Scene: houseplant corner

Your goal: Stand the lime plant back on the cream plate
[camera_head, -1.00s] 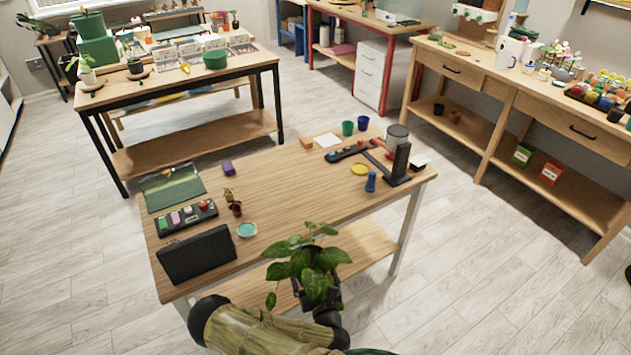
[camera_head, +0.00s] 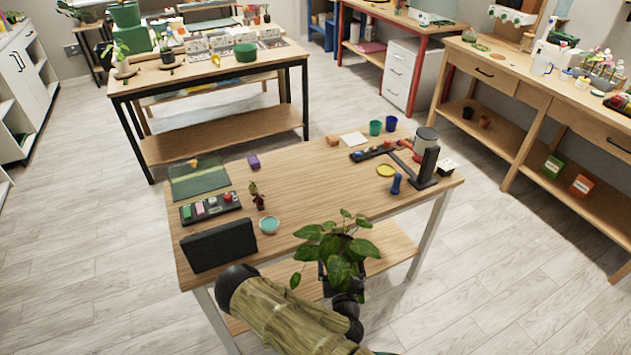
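A leafy green plant (camera_head: 338,248), which I take to be the lime plant, is upright in my gripper (camera_head: 343,285), beyond the near table's front edge. The dark fingers are at its pot, which the leaves and gripper largely hide. On the back-left table, a tan saucer (camera_head: 126,74) carries a small light-green plant (camera_head: 121,52) in a pale pot. A second tan saucer (camera_head: 168,67) bears a small plant in a dark pot. I cannot tell whether either saucer is the cream plate. My gripper is far from both.
Floor is open between the near table and the left cabinet (camera_head: 28,80).

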